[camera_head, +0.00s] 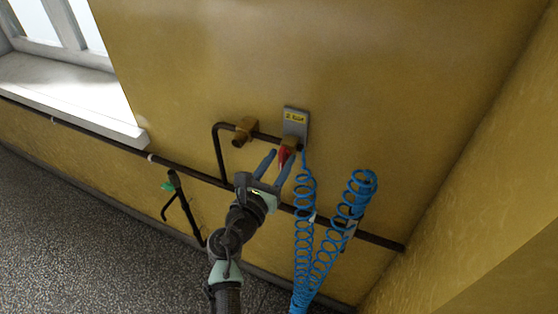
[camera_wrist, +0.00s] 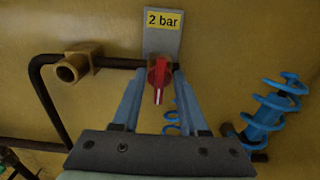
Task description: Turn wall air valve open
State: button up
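The wall air valve has a red handle (camera_wrist: 159,75) with a white line pointing down in the wrist view. The red handle (camera_head: 284,156) also shows in the head view, just below a grey plate (camera_head: 296,122) on the wall. The plate carries a yellow label (camera_wrist: 163,21) reading "2 bar". My gripper (camera_wrist: 160,77) is open, with one blue-grey finger on each side of the handle. In the head view my gripper (camera_head: 280,157) reaches up to the valve. Whether the fingertips touch the handle cannot be told.
A brass fitting (camera_head: 244,131) on a dark pipe sits left of the valve. Blue coiled hoses (camera_head: 304,220) hang below and to the right. A dark pipe (camera_head: 120,143) runs along the wall. A green-handled tap (camera_head: 168,186) is at lower left.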

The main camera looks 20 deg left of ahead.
grip_shut()
jog(key=shift+m, duration=0.3)
jog(key=m+b, duration=0.1)
jog(key=m, duration=0.1)
jog(key=m+b, duration=0.2)
jog(key=shift+d+f+m, duration=0.15)
jog(key=shift+f+m, duration=0.05)
jog(key=shift+m, duration=0.2)
jog(key=m+b, duration=0.2)
jog(key=m, duration=0.1)
jog(key=shift+f+m, duration=0.1)
jog(key=shift+m, duration=0.2)
jog(key=m+b, duration=0.4)
jog(key=m, duration=0.1)
jog(key=shift+d+f, duration=0.1)
jog(key=shift+d, duration=0.05)
jog(key=shift+m+b, duration=1.1)
jog(key=shift+m, duration=0.9)
